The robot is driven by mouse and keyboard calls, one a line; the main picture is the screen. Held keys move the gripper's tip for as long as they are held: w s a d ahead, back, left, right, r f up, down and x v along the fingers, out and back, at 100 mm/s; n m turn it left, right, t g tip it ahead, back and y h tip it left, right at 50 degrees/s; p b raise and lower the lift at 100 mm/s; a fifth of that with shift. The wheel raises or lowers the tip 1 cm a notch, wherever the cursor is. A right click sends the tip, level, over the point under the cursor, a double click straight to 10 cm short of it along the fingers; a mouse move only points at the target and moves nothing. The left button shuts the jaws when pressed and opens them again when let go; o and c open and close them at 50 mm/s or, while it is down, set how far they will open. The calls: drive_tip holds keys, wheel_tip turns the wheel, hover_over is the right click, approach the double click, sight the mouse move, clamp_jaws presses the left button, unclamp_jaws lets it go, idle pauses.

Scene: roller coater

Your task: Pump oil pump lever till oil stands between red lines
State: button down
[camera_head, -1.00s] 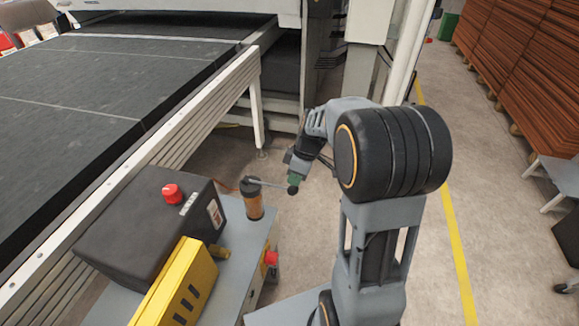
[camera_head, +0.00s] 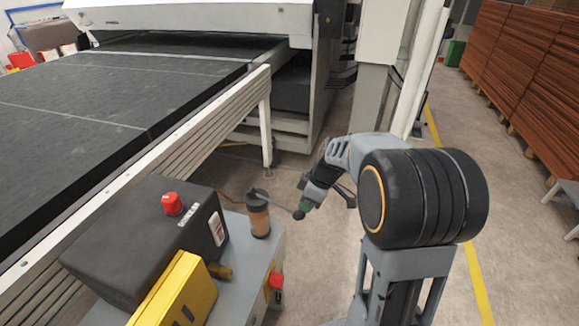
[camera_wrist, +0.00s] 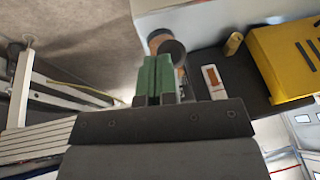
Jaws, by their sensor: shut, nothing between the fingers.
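The oil pump (camera_head: 259,220) is a small upright cylinder with an amber-brown body and a dark top, on the grey cabinet's far corner. In the wrist view the shut fingers (camera_wrist: 158,78) partly cover the pump (camera_wrist: 170,48). The red lines and the oil level are too small to make out.
A black box with a red button (camera_head: 172,203) and a yellow box (camera_head: 178,290) stand on the grey cabinet (camera_head: 262,248). A red knob (camera_head: 276,280) sticks out of its side. The conveyor (camera_head: 120,110) lies behind and left. Floor is clear right of the cabinet.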

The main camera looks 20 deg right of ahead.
drive_tip(key=shift+f, duration=0.1)
drive_tip(key=d+r+p, duration=0.2)
drive_tip(key=d+r, duration=0.6)
drive_tip(key=r, duration=0.2)
drive_tip(key=shift+s+r+p, duration=0.3)
drive_tip(key=shift+s, duration=0.15)
drive_tip(key=shift+a, duration=0.1)
idle(1.5)
